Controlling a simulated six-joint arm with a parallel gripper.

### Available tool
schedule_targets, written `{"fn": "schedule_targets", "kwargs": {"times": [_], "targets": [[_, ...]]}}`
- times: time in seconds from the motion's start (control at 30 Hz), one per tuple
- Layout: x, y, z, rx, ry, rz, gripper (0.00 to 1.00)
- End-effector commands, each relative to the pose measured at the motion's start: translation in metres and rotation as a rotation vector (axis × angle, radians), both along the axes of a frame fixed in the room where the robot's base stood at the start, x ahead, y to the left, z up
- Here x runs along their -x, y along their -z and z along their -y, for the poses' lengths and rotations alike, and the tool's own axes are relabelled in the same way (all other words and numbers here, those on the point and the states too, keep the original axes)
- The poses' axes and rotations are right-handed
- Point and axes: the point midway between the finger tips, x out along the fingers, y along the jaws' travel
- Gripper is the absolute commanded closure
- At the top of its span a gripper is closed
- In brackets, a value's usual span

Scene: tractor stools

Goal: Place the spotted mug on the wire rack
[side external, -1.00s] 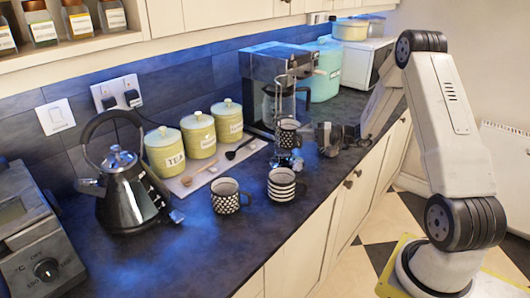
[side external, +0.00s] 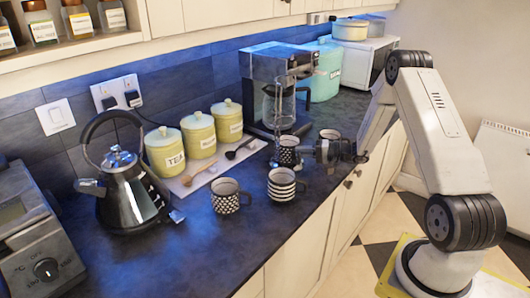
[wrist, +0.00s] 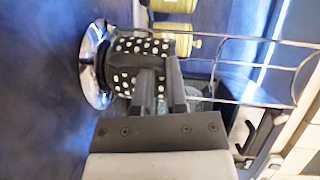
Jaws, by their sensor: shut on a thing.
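The spotted mug (side external: 287,153) is black with white dots and also shows in the wrist view (wrist: 138,50). My gripper (side external: 303,151) is shut on the mug's right side, and its two dark fingers (wrist: 163,68) show against the mug in the wrist view. The wire rack (side external: 279,105) is a tall chrome wire stand. In the wrist view it has a round shiny base (wrist: 92,92) beside the mug's bottom end, with wires running to the right. The mug is low at the rack, close to the base; I cannot tell whether they touch.
A checkered mug (side external: 226,196) and a striped mug (side external: 282,186) stand in front on the dark counter. A coffee maker (side external: 285,85) is behind the rack. Canisters (side external: 197,135) and a kettle (side external: 125,190) are left.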

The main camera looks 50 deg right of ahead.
Motion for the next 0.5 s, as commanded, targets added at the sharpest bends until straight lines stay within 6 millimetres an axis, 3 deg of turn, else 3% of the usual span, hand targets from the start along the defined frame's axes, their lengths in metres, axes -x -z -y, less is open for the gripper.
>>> {"fn": "schedule_targets", "kwargs": {"times": [0.4,0.43,0.5], "targets": [[-0.0005,0.0025,0.0005,0.002,0.0,0.003,1.0],[-0.0002,0.003,0.0003,0.002,0.001,0.001,0.77],[-0.0002,0.0029,0.0003,0.001,0.001,0.001,0.55]]}}
